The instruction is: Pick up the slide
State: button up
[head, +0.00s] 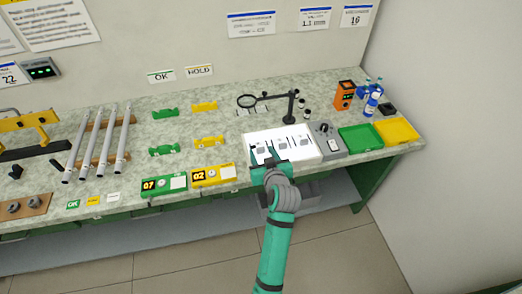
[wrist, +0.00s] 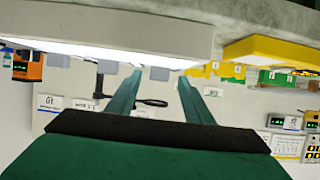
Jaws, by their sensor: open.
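Several small grey slides lie on a white panel (head: 312,156) near the bench's front edge. One slide (head: 282,147) is in the middle and another slide (head: 303,142) is to its right. My gripper (head: 266,158) is at the panel's front left, and its fingers partly hide the leftmost slide. In the wrist view my gripper (wrist: 158,92) is open, with nothing between its two fingers. A grey slide (wrist: 160,73) shows beyond the fingertips, by the edge of the white panel (wrist: 110,30). I cannot tell whether the fingers touch anything.
A grey device with a knob (head: 326,136) stands right of the panel, then a green tray (head: 360,138) and a yellow tray (head: 397,131). A yellow display box (head: 213,176) is to the left. A magnifier stand (head: 290,107) rises behind the panel.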

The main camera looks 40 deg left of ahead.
jog(key=shift+w+a+f, duration=0.15)
jog(key=shift+w+a, duration=0.1)
jog(key=shift+w, duration=0.05)
jog(key=c, duration=1.1)
